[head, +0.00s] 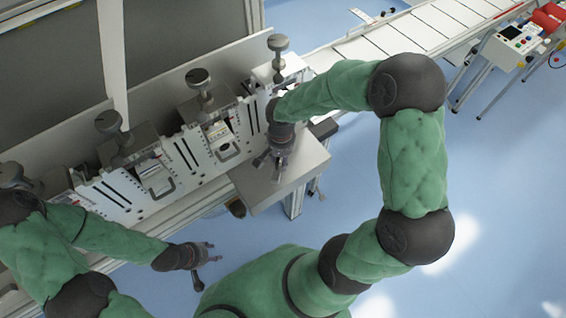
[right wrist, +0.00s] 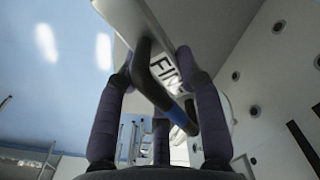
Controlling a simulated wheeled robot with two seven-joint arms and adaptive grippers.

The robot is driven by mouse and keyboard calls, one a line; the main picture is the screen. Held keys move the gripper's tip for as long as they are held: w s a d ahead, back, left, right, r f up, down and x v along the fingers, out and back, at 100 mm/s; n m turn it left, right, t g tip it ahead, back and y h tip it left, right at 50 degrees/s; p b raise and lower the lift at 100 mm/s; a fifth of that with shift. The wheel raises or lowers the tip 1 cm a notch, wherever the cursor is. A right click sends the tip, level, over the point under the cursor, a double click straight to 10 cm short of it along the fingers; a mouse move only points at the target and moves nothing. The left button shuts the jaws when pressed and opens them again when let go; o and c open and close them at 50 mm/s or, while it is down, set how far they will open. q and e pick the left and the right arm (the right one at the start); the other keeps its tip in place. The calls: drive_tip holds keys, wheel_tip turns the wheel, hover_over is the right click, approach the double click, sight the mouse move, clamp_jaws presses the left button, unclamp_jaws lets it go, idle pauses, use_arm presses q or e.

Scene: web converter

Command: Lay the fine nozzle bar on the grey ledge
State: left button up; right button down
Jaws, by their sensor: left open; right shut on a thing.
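The fine nozzle bar shows in the right wrist view as a pale bar (right wrist: 128,18) with FINE lettering and a dark looped handle. My right gripper (right wrist: 155,72) is shut on it, with fingers on both sides of the handle. In the head view my right gripper (head: 269,162) is over the grey ledge (head: 290,182), a flat plate jutting from the machine front. The bar cannot be made out there, nor whether it touches the ledge. My left gripper (head: 212,252) is open and empty, in front of the machine at lower left.
The machine front (head: 185,160) has slotted white panels, pale inserts with handles (head: 157,182) and several dark knobs (head: 198,80) along its top. A conveyor (head: 400,35) runs to the upper right, beside a control stand (head: 515,40). Blue floor lies open at right.

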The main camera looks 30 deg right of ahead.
drive_tip(key=shift+w+d+f, duration=0.1)
drive_tip(key=shift+d+f, duration=0.3)
drive_tip(key=shift+f+b, duration=0.35)
drive_tip(key=shift+f, duration=1.25)
drive_tip(key=shift+f, duration=0.1)
drive_tip(key=c, duration=0.8)
unclamp_jaws()
